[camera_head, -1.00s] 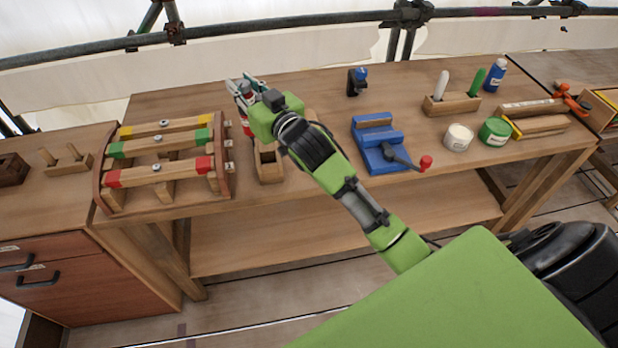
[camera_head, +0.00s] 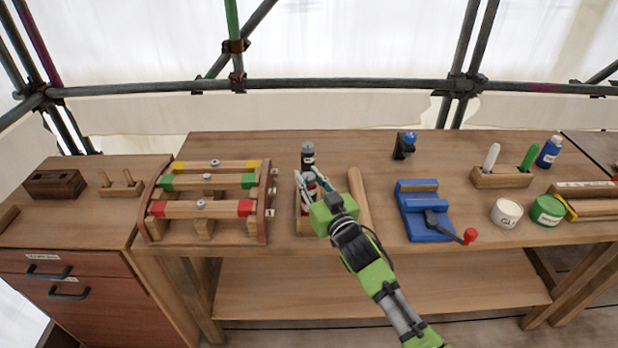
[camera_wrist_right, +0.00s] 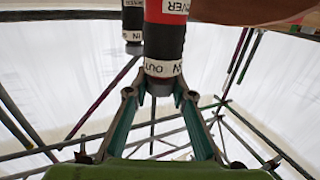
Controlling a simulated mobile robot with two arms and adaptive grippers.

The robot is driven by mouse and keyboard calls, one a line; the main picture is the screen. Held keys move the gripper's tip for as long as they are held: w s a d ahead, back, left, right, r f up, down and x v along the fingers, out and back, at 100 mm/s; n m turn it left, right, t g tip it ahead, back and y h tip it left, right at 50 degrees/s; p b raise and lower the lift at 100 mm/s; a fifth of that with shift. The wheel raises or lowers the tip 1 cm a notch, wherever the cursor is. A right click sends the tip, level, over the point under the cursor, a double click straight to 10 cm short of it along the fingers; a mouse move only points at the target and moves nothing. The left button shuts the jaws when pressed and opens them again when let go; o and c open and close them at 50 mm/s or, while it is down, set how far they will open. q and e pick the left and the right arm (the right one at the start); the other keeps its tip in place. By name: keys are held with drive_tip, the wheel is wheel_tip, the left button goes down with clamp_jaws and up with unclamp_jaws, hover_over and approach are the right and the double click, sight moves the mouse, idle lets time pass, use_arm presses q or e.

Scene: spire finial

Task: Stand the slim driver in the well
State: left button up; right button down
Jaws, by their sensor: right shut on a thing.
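My right gripper (camera_head: 314,186) is over the wooden box with the well (camera_head: 303,226), its fingers shut around a red and black driver (camera_head: 309,177). The right wrist view shows this driver (camera_wrist_right: 165,40) between the fingertips, with a white label band near its end. A dark grey driver (camera_head: 308,152) with a white label stands upright just behind; it also shows at the left in the right wrist view (camera_wrist_right: 132,20). I cannot tell which is the slim one. My gripper hides much of the box and the driver's lower end. My left gripper is out of view.
A rack with yellow, green and red bars (camera_head: 205,208) stands close left. A wooden rod (camera_head: 359,200) and a blue vise (camera_head: 424,212) with a red-knobbed handle lie right. Jars (camera_head: 507,212) and a wooden holder (camera_head: 500,180) are farther right.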

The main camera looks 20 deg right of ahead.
drive_tip(key=c, duration=2.2)
unclamp_jaws()
drive_tip(key=shift+f, duration=0.15)
drive_tip(key=o, duration=0.4)
drive_tip(key=shift+o, duration=0.2)
drive_tip(key=shift+s, duration=0.15)
drive_tip(key=s+d+b, duration=0.1)
drive_tip(key=s+b, duration=0.1)
drive_tip(key=s, duration=0.9)
drive_tip(key=shift+s+d+r, duration=0.2)
drive_tip(key=shift+s, duration=0.15)
